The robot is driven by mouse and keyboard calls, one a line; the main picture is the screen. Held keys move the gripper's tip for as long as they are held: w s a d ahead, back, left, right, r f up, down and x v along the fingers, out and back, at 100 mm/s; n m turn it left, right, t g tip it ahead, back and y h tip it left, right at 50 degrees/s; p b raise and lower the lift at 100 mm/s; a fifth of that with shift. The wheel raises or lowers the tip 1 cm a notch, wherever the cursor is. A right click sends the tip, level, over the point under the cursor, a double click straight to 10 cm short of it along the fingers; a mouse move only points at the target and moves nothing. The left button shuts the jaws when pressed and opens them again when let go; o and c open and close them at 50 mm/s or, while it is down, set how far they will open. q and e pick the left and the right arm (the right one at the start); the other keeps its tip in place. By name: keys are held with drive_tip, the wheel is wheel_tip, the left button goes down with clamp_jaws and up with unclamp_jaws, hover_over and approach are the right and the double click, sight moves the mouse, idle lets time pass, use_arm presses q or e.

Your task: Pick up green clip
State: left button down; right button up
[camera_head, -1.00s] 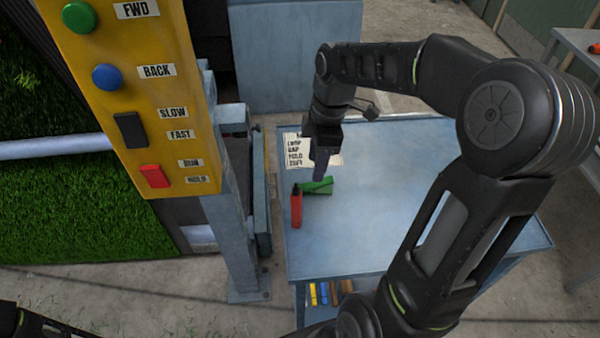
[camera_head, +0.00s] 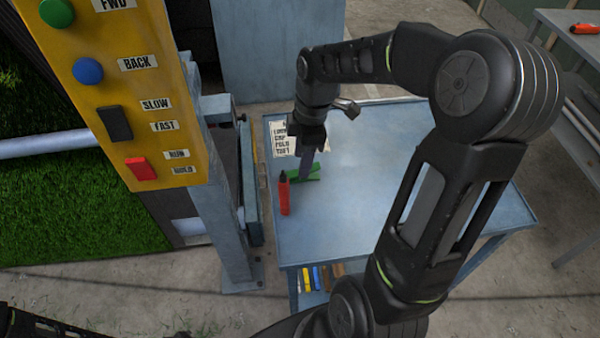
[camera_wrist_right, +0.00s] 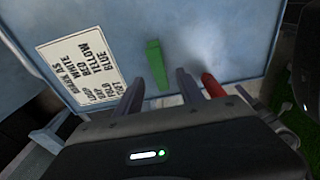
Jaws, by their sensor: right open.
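The green clip (camera_head: 312,176) lies on the blue-grey table top, just behind a red marker-like object (camera_head: 284,195). My right gripper (camera_head: 305,176) points down at the clip and its fingers cover part of it in the head view. In the right wrist view the clip (camera_wrist_right: 157,65) shows in the gap between the two open fingers (camera_wrist_right: 160,90), beyond their tips. Nothing is held. Whether the fingers touch the clip cannot be told. My left gripper is not in view; only a dark part of mine shows at the lower left.
The red object (camera_wrist_right: 212,86) stands close beside one finger in the wrist view. A printed card (camera_head: 283,135) lies on the table (camera_head: 400,220), whose right side is clear. A yellow button panel (camera_head: 150,90) stands to the left. Another table (camera_head: 575,45) is at the right back.

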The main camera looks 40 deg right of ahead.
wheel_tip(320, 180, down, 5)
drive_tip(key=shift+w+a+r+p, duration=0.1)
drive_tip(key=shift+w+a+p, duration=0.05)
drive_tip(key=shift+p, duration=0.35)
drive_tip(key=shift+c, duration=0.3)
clamp_jaws()
